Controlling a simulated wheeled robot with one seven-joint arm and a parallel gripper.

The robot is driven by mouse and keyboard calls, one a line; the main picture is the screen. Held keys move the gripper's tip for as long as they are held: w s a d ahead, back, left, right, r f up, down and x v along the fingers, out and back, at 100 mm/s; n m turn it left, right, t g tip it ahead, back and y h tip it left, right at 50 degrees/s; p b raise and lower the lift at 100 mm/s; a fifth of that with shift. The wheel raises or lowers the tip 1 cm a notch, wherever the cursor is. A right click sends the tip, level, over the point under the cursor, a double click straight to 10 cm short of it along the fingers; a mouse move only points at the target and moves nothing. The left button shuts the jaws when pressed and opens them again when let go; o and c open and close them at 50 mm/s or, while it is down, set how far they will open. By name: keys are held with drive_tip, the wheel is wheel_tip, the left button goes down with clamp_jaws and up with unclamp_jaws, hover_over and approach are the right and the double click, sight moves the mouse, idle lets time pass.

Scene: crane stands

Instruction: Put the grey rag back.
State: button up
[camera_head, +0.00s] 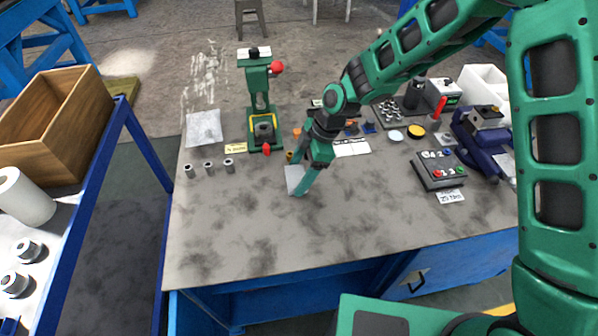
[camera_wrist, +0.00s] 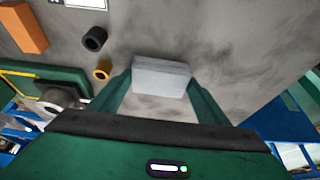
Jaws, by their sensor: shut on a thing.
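My gripper (camera_head: 298,184) is shut on a pale grey, flat, folded-looking piece, the grey rag (camera_head: 293,176), over the middle of the worktable. In the wrist view the rag (camera_wrist: 161,76) sits between the two green fingertips (camera_wrist: 162,88), with bare tabletop behind it. I cannot tell exactly how high it is above the table. A pale grey-white flat sheet (camera_head: 204,128) lies on the table at the back left; I cannot tell whether it is cloth or a marked place.
A green press (camera_head: 262,108) stands between the sheet and my arm. Several small grey cylinders (camera_head: 209,167) stand front-left of it. A button box (camera_head: 438,170) and blue vise (camera_head: 484,132) stand at right. The table's front (camera_head: 260,250) is clear. A wooden crate (camera_head: 55,125) is left.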

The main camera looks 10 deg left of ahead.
drive_tip(key=o, duration=1.4)
drive_tip(key=v, duration=1.2)
